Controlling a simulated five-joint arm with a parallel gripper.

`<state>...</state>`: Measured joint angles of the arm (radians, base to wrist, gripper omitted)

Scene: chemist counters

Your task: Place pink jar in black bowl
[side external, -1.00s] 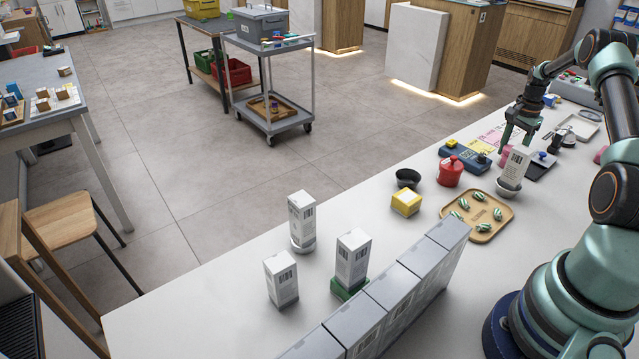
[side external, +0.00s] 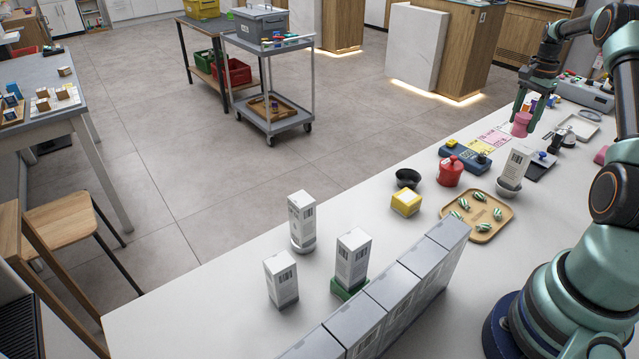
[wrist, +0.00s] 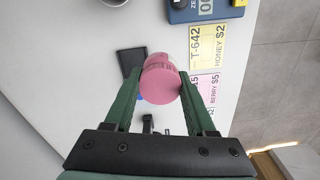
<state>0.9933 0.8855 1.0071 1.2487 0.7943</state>
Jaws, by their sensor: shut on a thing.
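My gripper (side external: 526,108) is at the far right end of the counter, shut on the pink jar (side external: 521,125). The wrist view shows the jar (wrist: 160,82) between the two green fingers, its round pink top facing the camera. The jar appears held above the counter. The black bowl (side external: 408,179) stands on the counter, nearer the side camera and to the left of the gripper, beside a yellow box and a red jar. It looks empty.
Around the bowl are a yellow box (side external: 406,202), a red jar (side external: 449,172) and a blue scale (side external: 466,157). A white box (side external: 515,165) stands upright in a small dish. A tan tray (side external: 490,232) holds several striped items. Price cards (wrist: 207,48) lie near the jar.

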